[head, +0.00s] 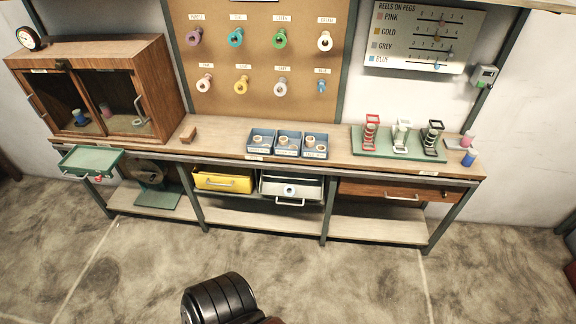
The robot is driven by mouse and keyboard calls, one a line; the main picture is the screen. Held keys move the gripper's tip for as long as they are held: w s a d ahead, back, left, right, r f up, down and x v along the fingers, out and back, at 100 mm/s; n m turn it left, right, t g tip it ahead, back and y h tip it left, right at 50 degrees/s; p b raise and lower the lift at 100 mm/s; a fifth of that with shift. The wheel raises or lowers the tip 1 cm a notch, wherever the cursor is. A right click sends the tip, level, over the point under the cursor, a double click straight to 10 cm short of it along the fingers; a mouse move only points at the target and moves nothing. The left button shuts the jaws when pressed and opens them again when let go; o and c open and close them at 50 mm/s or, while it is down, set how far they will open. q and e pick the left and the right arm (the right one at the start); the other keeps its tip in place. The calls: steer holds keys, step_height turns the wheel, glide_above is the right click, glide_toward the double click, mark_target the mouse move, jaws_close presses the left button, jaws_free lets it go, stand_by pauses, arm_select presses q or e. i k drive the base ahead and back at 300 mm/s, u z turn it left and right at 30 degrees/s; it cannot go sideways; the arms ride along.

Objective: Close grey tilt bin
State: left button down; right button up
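The grey tilt bin (308,191) hangs under the middle of the bench, right of the yellow bin. It looks tilted out at the top, with its front leaning forward and its handle low. A pale reel with a blue centre (289,190) shows at the bin; I cannot tell whether it lies inside or is on the front. Neither of my grippers is in view.
The yellow bin (225,181) sits beside it. A green drawer (90,161) stands out at the left. A wooden drawer (395,190) is at the right. Blue trays (287,145) stand on the bench above. The floor in front (340,275) is largely clear.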

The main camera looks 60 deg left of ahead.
mark_target(308, 186)
steer(key=u, duration=0.5)
steer(key=i, duration=0.85)
steer(key=u, duration=0.8)
